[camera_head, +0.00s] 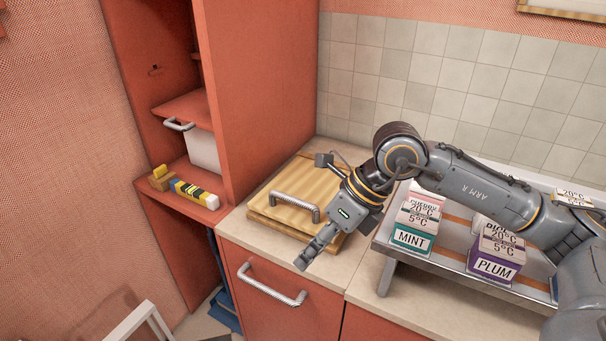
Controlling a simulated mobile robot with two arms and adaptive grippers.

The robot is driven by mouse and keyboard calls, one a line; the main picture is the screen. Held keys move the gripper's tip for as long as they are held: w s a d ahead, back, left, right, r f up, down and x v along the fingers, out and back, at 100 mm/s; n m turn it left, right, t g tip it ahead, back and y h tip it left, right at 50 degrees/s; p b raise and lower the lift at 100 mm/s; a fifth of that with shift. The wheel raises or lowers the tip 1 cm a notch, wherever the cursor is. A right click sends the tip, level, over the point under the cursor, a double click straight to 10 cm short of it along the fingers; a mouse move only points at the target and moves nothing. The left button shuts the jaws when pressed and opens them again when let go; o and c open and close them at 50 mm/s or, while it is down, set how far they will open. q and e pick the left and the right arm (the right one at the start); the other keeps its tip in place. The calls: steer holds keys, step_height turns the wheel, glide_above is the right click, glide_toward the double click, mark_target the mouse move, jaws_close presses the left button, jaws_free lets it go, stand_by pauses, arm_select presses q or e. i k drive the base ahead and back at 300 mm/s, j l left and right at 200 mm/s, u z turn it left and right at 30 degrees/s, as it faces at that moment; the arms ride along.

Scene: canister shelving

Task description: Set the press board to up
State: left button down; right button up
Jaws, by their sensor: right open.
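The press board is a light wooden board (300,187) lying flat on the counter beside the tall red cabinet, with a wooden piece beneath it. A grey metal bar handle (293,201) is fixed on its top near the front. My right gripper (312,211) is open over the right side of the board, its fingers spread wide. The right end of the handle appears between the fingers. I cannot tell whether they touch it. The gripper and wrist hide the board's right part. My left gripper is not in view.
A metal rack (455,263) on the right holds boxes labelled MINT (412,238) and PLUM (495,266). A red drawer (283,315) with a handle is below the counter.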

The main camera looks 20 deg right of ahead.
mark_target(313, 188)
steer(key=i+l, duration=0.6)
steer(key=i, duration=0.2)
